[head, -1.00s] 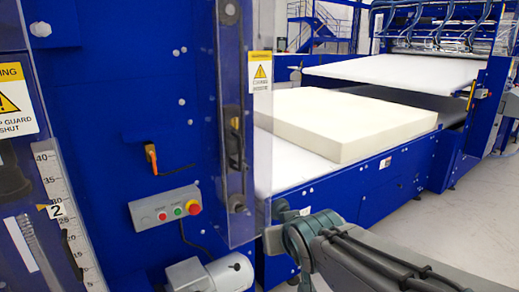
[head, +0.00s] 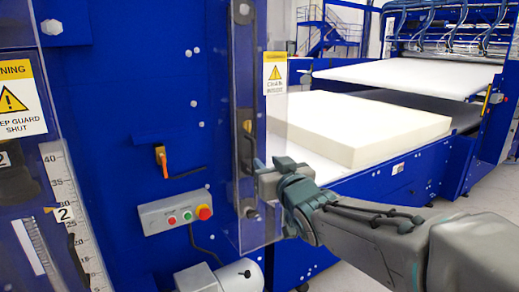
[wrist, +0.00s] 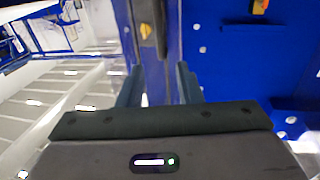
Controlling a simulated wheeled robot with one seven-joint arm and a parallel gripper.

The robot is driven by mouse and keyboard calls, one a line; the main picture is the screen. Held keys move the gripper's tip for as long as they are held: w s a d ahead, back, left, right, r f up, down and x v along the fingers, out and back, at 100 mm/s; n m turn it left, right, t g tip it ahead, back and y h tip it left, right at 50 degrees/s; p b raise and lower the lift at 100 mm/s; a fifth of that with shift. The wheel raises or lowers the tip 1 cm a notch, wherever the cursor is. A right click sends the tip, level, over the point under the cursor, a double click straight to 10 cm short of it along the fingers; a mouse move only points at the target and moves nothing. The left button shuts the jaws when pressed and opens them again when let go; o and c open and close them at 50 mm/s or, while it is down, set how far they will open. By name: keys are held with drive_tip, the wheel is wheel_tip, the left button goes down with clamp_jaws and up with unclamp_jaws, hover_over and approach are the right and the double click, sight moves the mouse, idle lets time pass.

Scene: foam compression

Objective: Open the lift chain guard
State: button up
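A clear guard panel (head: 268,200) stands upright along the right edge of the blue column and looks shut. It bears a yellow warning label (head: 275,74), its small text hard to read. A dark upright strip with a handle-like part (head: 246,140) shows at the panel. My gripper (head: 259,165) is at the panel's lower half, close to the dark strip. In the wrist view my gripper (wrist: 158,78) has its two fingers apart, with a dark part (wrist: 148,30) ahead between them. Whether the fingers touch anything is unclear.
A control box (head: 175,213) with red and green buttons and an orange-handled switch (head: 160,155) are on the column. A second clear guard with a warning sign (head: 14,98) and a scale is at left. A motor (head: 218,276) sits low. A foam block (head: 375,125) lies on the conveyor behind.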

sight(254, 149)
drive_tip(key=p+x, duration=0.2)
drive_tip(key=x, duration=0.7)
clamp_jaws()
